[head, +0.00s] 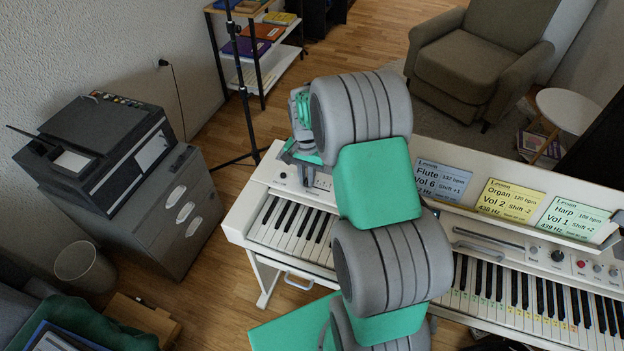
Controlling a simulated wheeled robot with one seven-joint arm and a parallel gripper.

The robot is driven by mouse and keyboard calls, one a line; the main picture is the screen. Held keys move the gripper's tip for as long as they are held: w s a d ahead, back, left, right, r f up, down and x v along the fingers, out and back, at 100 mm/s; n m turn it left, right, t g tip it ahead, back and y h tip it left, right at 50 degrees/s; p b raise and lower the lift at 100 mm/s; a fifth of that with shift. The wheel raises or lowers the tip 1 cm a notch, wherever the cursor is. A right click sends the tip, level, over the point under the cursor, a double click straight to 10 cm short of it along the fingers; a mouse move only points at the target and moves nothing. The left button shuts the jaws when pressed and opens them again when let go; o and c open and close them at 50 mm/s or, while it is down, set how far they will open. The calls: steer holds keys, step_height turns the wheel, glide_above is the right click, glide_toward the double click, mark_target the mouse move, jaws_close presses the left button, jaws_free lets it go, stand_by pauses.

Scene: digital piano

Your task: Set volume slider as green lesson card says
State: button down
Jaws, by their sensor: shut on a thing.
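The white digital piano (240,212) runs across the right half of the head view. My gripper (306,178) is low over the left end of the piano's top panel, pointing down. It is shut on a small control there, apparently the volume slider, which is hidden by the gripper. The slider's scale and setting cannot be read. My arm covers the middle of the piano.
A blue card (443,181) reading Vol 6 and a yellow card (509,203) reading Vol 2 stand left of the green one. A black knob (558,256) and small buttons sit on the right panel. A printer (105,150) on a grey cabinet stands at left.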

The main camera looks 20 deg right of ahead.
mark_target(306, 180)
steer(key=shift+w+a, duration=0.2)
steer(key=shift+w, duration=0.05)
steer(key=c, duration=1.4)
jaws_free()
steer(key=shift+s, duration=0.1)
step_height(306, 180, up, 8)
steer(key=shift+f+b, duration=0.1)
steer(key=shift+b, duration=0.2)
